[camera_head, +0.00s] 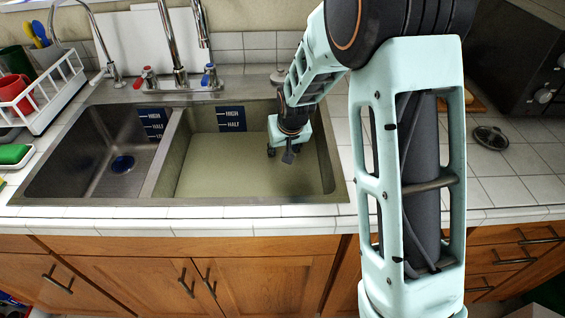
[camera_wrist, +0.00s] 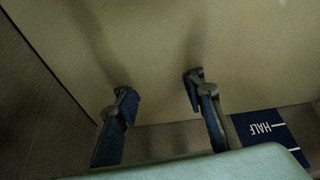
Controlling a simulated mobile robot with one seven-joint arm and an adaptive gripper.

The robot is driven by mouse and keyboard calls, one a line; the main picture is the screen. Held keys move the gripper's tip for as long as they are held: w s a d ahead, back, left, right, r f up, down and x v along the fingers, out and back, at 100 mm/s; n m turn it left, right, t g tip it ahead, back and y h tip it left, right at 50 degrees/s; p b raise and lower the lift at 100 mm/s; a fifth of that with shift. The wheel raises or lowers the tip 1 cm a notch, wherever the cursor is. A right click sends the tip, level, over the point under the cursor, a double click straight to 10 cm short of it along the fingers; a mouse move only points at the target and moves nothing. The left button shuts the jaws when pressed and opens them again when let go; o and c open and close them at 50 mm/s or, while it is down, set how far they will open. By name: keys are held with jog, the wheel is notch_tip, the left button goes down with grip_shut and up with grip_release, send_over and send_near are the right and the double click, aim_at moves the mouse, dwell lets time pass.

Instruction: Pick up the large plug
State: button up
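My gripper (camera_head: 284,153) points down inside the right sink basin (camera_head: 190,160), near its right side. In the wrist view my gripper (camera_wrist: 157,88) has its two dark fingers well apart, with only a plain beige-green surface between them. No large plug can be made out for sure in the right basin. The surface there looks like cloudy water and hides the bottom. A dark round disc with a knob (camera_head: 491,137) lies on the right counter.
A divider (camera_head: 164,150) separates the basins. The faucet (camera_head: 178,60) rises behind them. A white dish rack (camera_head: 50,95) with a red cup stands at left. A blue level label (camera_head: 231,119) is on the back wall; it also shows in the wrist view (camera_wrist: 270,133).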

jog(key=shift+w+f, duration=0.25)
jog(key=shift+f, duration=0.25)
grip_shut()
jog(key=shift+r, duration=0.1)
